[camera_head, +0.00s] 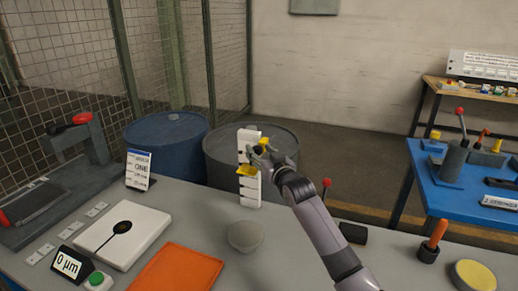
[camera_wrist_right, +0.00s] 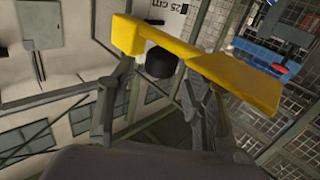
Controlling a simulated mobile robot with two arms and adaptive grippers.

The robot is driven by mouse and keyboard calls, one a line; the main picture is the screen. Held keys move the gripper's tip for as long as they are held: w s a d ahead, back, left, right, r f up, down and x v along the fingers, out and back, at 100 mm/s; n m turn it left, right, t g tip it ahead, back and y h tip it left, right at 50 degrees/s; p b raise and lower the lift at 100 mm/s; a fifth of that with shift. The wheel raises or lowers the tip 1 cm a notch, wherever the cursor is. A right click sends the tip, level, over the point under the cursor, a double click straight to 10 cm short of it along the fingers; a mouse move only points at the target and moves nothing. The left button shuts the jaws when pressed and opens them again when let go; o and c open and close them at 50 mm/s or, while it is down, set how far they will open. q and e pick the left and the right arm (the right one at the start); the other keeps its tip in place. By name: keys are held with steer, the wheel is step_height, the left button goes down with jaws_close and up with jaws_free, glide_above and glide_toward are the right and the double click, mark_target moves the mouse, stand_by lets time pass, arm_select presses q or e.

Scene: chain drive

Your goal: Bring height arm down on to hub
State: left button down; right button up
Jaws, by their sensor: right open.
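The yellow height arm (camera_head: 246,171) is on a white upright scale post (camera_head: 250,198) at the back of the grey bench. A second yellow part (camera_head: 263,143) shows higher by the post. My right gripper (camera_head: 259,156) is in front of the post, covering part of it. In the right wrist view, the yellow arm (camera_wrist_right: 215,75) crosses over my open gripper (camera_wrist_right: 158,78). A black knob (camera_wrist_right: 160,63) under the arm shows between the fingers; contact cannot be told. A grey rounded piece (camera_head: 246,236), possibly the hub, sits on the bench below and in front of the post. My left gripper is not in view.
A white plate (camera_head: 146,222), an orange mat (camera_head: 178,270) and a display reading 0 µm (camera_head: 69,265) lie at left. An orange-handled tool (camera_head: 436,236) and a yellow-topped disc (camera_head: 474,275) stand at right.

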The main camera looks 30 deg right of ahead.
steer(key=shift+w, duration=0.65)
steer(key=shift+c, duration=0.2)
jaws_close()
stand_by(0.3)
